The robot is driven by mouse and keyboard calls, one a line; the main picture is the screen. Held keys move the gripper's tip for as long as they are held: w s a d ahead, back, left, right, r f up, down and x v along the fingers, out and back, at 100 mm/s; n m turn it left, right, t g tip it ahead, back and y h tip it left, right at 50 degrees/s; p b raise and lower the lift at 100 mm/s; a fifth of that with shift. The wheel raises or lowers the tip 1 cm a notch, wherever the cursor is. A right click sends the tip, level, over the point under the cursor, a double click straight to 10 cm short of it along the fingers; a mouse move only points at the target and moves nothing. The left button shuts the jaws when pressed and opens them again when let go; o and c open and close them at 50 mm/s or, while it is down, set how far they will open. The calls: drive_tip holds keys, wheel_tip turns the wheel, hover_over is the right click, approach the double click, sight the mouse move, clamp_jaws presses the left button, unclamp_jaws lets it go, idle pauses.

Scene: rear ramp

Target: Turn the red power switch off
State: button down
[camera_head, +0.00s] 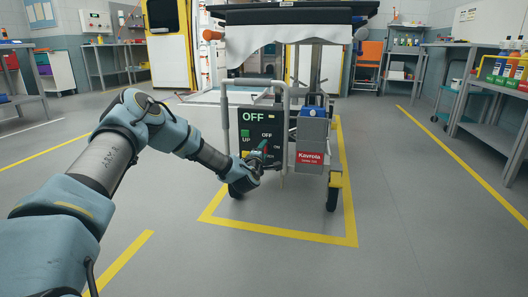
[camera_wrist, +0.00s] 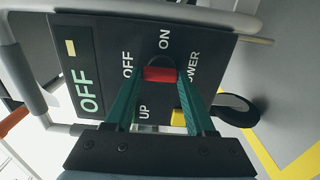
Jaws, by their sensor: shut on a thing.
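The control panel (camera_head: 247,126) is a dark plate on the front of a wheeled stand, with a lit display reading OFF (camera_wrist: 85,75). The red power switch (camera_wrist: 160,74) is a small bar between OFF, ON and POWER labels in the wrist view. Its long side runs along the line from the OFF label towards POWER, not towards ON. My gripper (camera_head: 261,156) is at the panel's lower right; in the wrist view its green fingers (camera_wrist: 160,78) are closed on the switch, one at each end. In the head view my gripper hides the switch.
A yellow button (camera_wrist: 177,117) and the UP label sit close to my fingers. A grey handle frame (camera_head: 287,110) surrounds the panel. A grey box with a red label (camera_head: 310,158) stands to its right. Yellow floor lines (camera_head: 280,234) border the stand; nearby floor is clear.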

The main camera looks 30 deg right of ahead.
drive_tip(key=shift+c, duration=1.2)
unclamp_jaws()
drive_tip(key=p+v, duration=0.4)
drive_tip(key=v, duration=0.7)
drive_tip(key=shift+w, duration=0.15)
